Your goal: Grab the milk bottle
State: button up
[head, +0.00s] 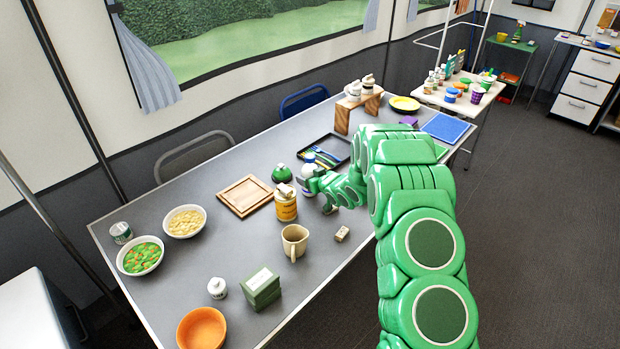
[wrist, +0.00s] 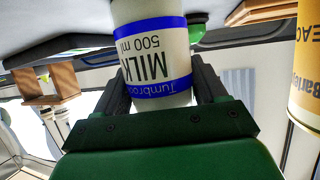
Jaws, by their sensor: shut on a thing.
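The milk bottle (wrist: 152,50) is white with blue bands and the printed words "MILK 500 ml". It fills the top middle of the wrist view, upside down in that picture. My gripper (wrist: 157,88) has a dark finger on each side of the bottle and is shut on it. In the head view, my gripper (head: 318,184) is at the middle of the grey table, and the white bottle (head: 308,168) shows partly behind it. I cannot tell whether the bottle still touches the table.
A yellow-labelled jar (head: 286,206) stands close left of my gripper, and a green round bottle (head: 281,173) stands behind it. A black tray (head: 328,147) lies beyond. A beige mug (head: 295,240) and a small box (head: 342,234) are nearer. The table (head: 225,257) has free room left of the mug.

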jog(key=shift+r, duration=0.15)
jog(key=shift+r, duration=0.6)
jog(key=s+d+r, duration=0.2)
jog(key=s+r, duration=0.9)
jog(key=s, duration=0.2)
jog(key=shift+s+r, duration=0.35)
